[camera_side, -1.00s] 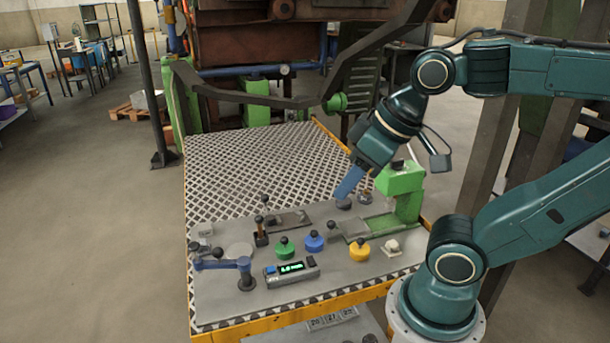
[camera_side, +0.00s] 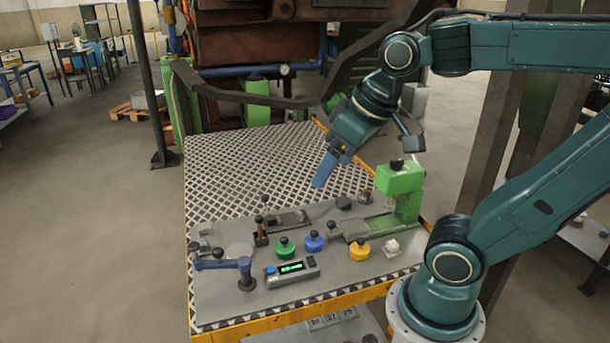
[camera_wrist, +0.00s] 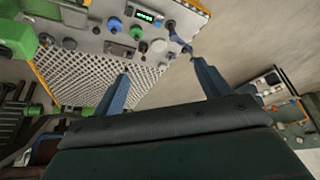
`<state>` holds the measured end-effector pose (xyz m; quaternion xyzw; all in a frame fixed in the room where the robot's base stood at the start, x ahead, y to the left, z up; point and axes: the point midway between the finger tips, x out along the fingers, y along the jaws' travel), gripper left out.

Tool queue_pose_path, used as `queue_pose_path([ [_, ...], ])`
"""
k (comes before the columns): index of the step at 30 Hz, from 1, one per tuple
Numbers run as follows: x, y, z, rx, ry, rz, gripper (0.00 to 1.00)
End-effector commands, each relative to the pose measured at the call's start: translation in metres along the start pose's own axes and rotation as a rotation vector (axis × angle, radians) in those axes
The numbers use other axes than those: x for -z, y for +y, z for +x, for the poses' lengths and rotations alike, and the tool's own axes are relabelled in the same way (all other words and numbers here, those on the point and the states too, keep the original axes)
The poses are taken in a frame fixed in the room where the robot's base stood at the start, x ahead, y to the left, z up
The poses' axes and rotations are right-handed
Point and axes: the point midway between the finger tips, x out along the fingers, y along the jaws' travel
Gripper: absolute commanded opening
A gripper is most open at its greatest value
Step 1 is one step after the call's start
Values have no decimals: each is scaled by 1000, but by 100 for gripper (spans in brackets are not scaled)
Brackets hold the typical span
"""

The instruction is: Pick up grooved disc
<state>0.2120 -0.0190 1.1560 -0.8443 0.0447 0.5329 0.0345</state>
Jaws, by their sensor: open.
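A dark round disc (camera_side: 343,202) lies flat on the grey panel, left of the green press-like stand; it seems to show in the wrist view too (camera_wrist: 69,43). A light grey disc (camera_side: 238,250) lies near the blue lever. Grooves are too small to make out on either, so I cannot tell which is the grooved disc. My gripper (camera_side: 319,184) hangs above the patterned plate, behind and left of the dark disc, apart from it. In the wrist view its two blue fingers (camera_wrist: 162,68) are wide apart with nothing between them.
The green stand (camera_side: 402,180) rises right of the dark disc. Green (camera_side: 285,250), blue (camera_side: 314,243) and yellow (camera_side: 359,251) knobbed pieces, a display box (camera_side: 291,270) and a blue lever (camera_side: 225,263) crowd the front. The patterned plate (camera_side: 240,165) behind is clear.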

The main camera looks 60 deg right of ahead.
Motion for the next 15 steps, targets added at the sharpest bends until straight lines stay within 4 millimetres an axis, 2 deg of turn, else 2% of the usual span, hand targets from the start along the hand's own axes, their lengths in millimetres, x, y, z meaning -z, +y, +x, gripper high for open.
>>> queue_pose_path([
  [8,51,35,19,-57,-72,162,76],
  [15,88,77,43,-101,-129,304,76],
])
